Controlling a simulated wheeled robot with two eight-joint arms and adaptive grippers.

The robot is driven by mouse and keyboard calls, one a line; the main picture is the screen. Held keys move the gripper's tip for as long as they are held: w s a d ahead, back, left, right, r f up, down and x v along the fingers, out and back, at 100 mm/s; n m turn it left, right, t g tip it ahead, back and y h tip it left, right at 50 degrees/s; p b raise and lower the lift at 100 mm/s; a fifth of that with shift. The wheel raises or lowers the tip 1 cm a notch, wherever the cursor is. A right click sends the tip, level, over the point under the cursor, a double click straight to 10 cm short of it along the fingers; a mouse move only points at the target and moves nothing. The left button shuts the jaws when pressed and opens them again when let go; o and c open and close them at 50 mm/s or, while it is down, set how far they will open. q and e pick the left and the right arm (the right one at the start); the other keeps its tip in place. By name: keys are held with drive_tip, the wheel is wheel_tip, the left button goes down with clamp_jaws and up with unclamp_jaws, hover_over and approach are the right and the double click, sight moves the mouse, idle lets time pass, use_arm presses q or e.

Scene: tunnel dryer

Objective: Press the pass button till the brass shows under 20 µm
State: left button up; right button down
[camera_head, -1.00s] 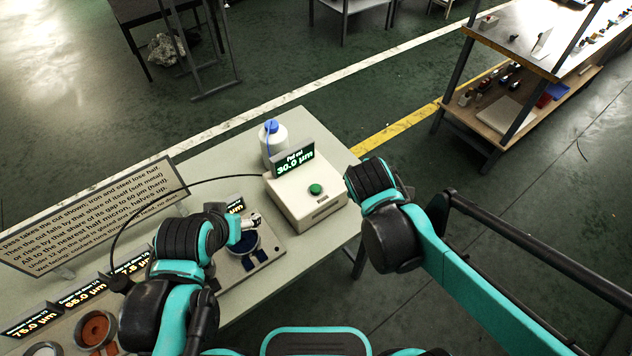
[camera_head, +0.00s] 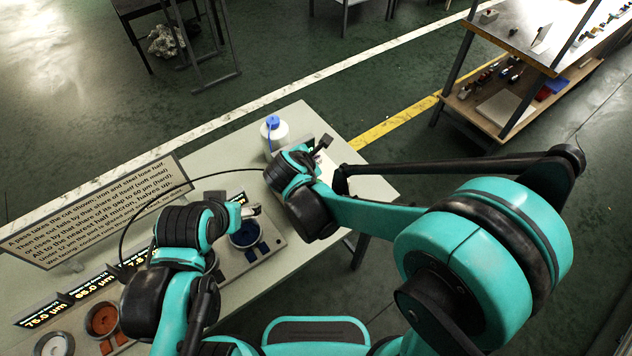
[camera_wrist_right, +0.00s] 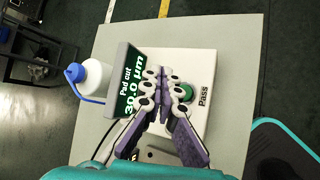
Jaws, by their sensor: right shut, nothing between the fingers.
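The pass box is cream white, with a green button (camera_wrist_right: 184,92) beside the word "Pass". Its display (camera_wrist_right: 130,85) reads "Pad cut 30.0 µm" in the right wrist view. My right gripper (camera_wrist_right: 164,72) is shut and empty above the box, its fingers just left of the button in that view; contact cannot be told. In the head view my right arm hides most of the box. My left gripper (camera_head: 252,211) is by a dish with dark blue content (camera_head: 245,236); its jaws are unclear. Several small displays (camera_head: 95,285) stand left; I cannot tell which is for brass.
A white bottle with a blue cap (camera_head: 273,132) stands behind the box. A rule sign (camera_head: 100,212) stands along the table's (camera_head: 300,112) back left. A black cable (camera_head: 180,185) runs over the table. An orange-brown dish (camera_head: 102,320) is at front left.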

drive_tip(key=shift+f+b, duration=3.4)
drive_tip(key=shift+f, duration=0.9)
drive_tip(key=shift+f+b, duration=0.4)
drive_tip(key=shift+f+b, duration=0.5)
drive_tip(key=shift+r, duration=0.1)
drive_tip(key=shift+r+p, duration=0.75)
drive_tip(key=shift+r, duration=0.05)
